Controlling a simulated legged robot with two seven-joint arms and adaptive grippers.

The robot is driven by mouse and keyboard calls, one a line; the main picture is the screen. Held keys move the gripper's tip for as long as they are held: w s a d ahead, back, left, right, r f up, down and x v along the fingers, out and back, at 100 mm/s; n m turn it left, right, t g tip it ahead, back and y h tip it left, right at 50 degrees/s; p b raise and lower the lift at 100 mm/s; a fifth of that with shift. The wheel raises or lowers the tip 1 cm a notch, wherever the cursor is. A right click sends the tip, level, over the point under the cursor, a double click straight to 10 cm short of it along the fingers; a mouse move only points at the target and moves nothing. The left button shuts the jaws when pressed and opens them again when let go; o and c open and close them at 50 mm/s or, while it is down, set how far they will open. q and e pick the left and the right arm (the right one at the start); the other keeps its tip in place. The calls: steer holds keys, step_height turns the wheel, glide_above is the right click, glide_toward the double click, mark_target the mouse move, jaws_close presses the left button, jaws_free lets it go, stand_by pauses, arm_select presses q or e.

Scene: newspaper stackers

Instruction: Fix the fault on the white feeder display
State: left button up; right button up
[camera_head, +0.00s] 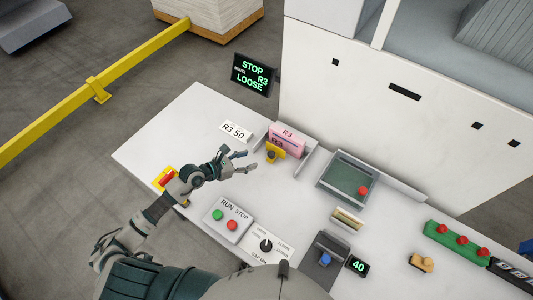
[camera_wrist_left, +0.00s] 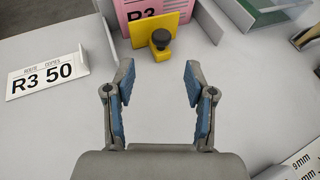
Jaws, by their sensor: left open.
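A black display (camera_head: 253,75) beside the white machine reads "STOP", "R3" and "LOOSE" in green; a smaller word on it is unclear. A pink stack (camera_head: 287,138) labelled R3 stands between low grey walls on the white table. At its front is a yellow plate (camera_wrist_left: 178,28) with a dark knob (camera_wrist_left: 161,39). My left gripper (camera_head: 243,162) is open and empty, just left of the plate in the head view. In the left wrist view, the knob lies beyond the gap between my fingertips (camera_wrist_left: 158,78), apart from them. My right gripper is not in view.
A card (camera_head: 235,132) reads "R3 50". A run/stop box (camera_head: 228,219), a dial panel (camera_head: 265,245), a green tray (camera_head: 347,182) and a "40" display (camera_head: 357,265) are on the table. A red switch on yellow (camera_head: 167,178) sits near my left wrist.

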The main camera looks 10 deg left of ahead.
mark_target(270, 154)
arm_select(q)
steer(key=x, duration=1)
steer(key=shift+d, duration=0.25)
steer(key=shift+a, duration=0.15)
steer(key=shift+a, duration=0.15)
steer(key=shift+c, duration=1.3)
steer(key=shift+a, duration=0.1)
jaws_close()
